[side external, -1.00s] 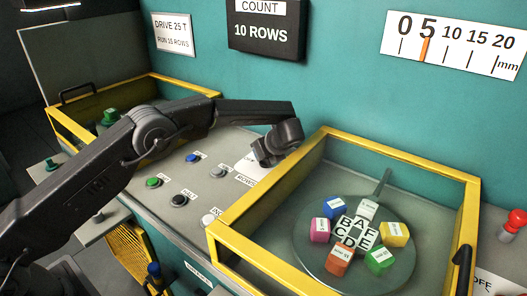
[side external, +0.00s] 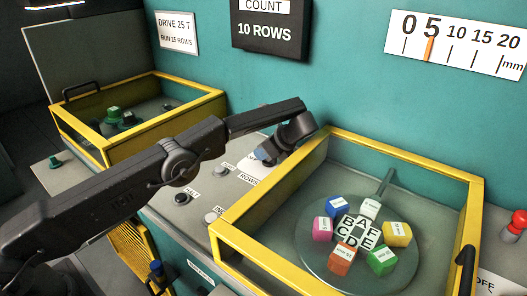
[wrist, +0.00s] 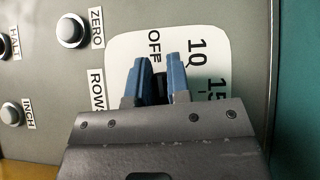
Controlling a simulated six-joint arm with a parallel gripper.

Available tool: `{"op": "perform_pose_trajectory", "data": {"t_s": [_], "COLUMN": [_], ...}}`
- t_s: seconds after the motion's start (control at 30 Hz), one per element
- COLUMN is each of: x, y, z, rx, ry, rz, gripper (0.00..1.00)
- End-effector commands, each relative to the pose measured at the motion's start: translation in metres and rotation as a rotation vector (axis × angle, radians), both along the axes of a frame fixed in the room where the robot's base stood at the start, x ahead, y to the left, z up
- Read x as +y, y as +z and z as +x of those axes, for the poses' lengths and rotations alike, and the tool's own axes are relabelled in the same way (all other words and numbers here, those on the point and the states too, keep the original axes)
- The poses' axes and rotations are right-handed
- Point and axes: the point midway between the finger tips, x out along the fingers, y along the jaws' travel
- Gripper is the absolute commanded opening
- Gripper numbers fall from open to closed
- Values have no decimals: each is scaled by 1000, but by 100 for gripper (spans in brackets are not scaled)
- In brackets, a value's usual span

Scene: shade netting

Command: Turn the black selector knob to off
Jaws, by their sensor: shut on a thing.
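The black selector knob (wrist: 159,74) shows as a dark sliver between my two blue fingers in the wrist view. My gripper (wrist: 160,64) is shut on it, one finger on each side. Most of the knob is hidden, and I cannot tell which mark it points to. The white dial plate (wrist: 122,48) around it reads OFF just above the left finger, 10 above the right finger and 15 further right. In the side view my gripper (side external: 266,157) is down at the panel, and its body hides the knob.
A ROWS label (wrist: 96,88) and a ZERO button (wrist: 71,31) lie left of the dial. A yellow-framed clear box (side external: 236,248) with coloured blocks stands close right of my gripper. Another yellow-framed bin (side external: 92,142) is at left. The teal wall (side external: 345,85) rises behind.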

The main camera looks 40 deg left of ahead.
Motion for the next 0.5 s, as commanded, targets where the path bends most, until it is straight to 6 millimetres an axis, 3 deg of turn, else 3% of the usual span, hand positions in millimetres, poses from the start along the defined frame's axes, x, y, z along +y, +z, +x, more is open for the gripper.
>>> {"op": "perform_pose_trajectory", "data": {"t_s": [0.33, 0.37, 0.5], "x": [-3, -3, -3], "y": [-4, -4, -4], "z": [-1, -1, -1], "rx": [9, 9, 8], "ry": [-2, -2, -3], "rz": [-6, -6, -5], "gripper": [0, 20, 33]}}
